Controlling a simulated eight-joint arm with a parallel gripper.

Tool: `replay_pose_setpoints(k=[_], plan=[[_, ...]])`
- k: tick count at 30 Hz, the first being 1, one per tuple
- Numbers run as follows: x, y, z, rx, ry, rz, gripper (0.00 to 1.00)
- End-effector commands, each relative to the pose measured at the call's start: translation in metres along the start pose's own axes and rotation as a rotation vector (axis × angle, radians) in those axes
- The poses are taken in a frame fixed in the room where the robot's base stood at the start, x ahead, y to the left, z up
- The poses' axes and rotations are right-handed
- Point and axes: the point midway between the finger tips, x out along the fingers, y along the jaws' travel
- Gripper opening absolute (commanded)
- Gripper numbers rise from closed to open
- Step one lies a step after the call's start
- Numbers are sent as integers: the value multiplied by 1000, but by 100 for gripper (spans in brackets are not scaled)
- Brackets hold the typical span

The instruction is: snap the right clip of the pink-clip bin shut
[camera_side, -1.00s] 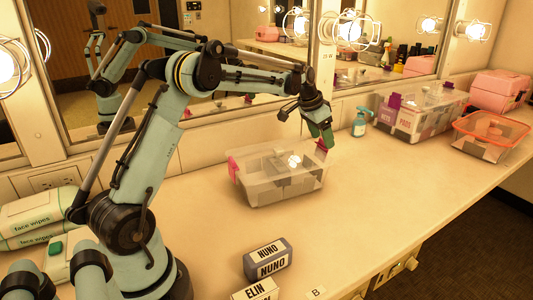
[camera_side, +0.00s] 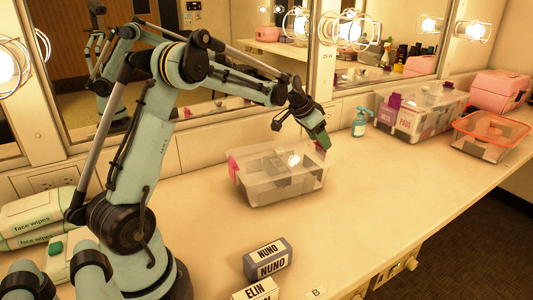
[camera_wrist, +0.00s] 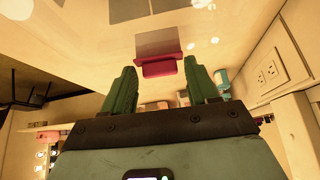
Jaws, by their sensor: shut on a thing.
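The pink-clip bin (camera_side: 285,192) is a clear, low box on the counter in the side view, with grey contents inside. Its left clip (camera_side: 233,166) is pink and lies at the left end. Its right clip (camera_side: 321,146) is a small pink piece at the right end, partly hidden by my green gripper fingers. My gripper (camera_side: 319,143) is tilted down at that end. In the wrist view, the pink clip (camera_wrist: 159,68) lies between the two green fingertips of my gripper (camera_wrist: 160,65), which is shut on it.
A clear bin with purple clips (camera_side: 420,120), an orange-rimmed bin (camera_side: 490,135) and a pink case (camera_side: 500,90) stand at right. A teal pump bottle (camera_side: 360,122) is behind. The NUNO block (camera_side: 267,260) sits in front. The mirror wall (camera_side: 210,150) runs behind; the counter between is clear.

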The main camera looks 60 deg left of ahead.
Motion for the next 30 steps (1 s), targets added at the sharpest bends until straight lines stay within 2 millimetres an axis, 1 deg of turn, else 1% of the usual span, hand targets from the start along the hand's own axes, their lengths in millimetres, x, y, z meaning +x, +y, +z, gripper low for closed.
replay_pose_setpoints(k=[1,6,16,17,18,26,30], plan=[[-1,0,3,-2,30,-1,28],[-4,0,8,-2,99,-2,28],[-4,0,8,-1,108,-2,28],[-4,0,8,-1,108,-2,63],[-4,0,8,-1,108,-2,68],[-4,0,8,-1,108,-2,68],[-10,0,8,-1,108,-2,68]])
